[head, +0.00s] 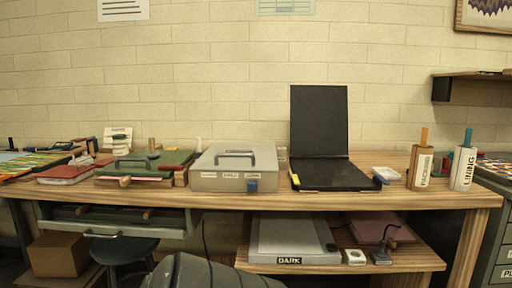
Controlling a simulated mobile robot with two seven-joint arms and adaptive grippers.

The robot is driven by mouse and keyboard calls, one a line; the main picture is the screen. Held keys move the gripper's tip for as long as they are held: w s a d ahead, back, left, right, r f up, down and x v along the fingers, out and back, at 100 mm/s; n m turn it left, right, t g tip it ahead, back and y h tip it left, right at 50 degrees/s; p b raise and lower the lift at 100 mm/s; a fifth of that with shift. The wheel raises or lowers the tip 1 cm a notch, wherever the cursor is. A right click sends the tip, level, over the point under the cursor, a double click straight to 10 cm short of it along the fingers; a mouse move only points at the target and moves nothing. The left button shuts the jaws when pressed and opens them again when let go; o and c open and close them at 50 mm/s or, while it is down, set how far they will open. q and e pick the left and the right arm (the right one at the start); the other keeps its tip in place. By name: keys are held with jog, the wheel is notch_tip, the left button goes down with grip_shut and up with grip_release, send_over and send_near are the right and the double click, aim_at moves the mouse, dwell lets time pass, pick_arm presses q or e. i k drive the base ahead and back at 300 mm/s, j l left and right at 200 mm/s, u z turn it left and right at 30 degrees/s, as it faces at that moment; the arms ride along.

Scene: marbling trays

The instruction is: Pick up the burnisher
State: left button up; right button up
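I cannot pick out the burnisher for certain. Small upright handles stand around the green-topped press or board (145,165) on the left of the bench, including a wooden peg (152,145). Two labelled bottles or holders stand at the right end: one with an orange top piece (424,137) and one with a teal top piece (468,138). A small dark tool with a thin curved cord or stem (381,257) sits on the lower shelf. Neither of my grippers shows clearly.
The wooden bench (330,198) carries a grey handled case (236,168), an open black case (330,174) and a white block (386,174). A grey box marked DARK (292,238) lies on the lower shelf. A stool (124,250) and cardboard box (58,253) stand below left.

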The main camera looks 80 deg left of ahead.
aim_at(153, 155)
jog(key=u, duration=3.25)
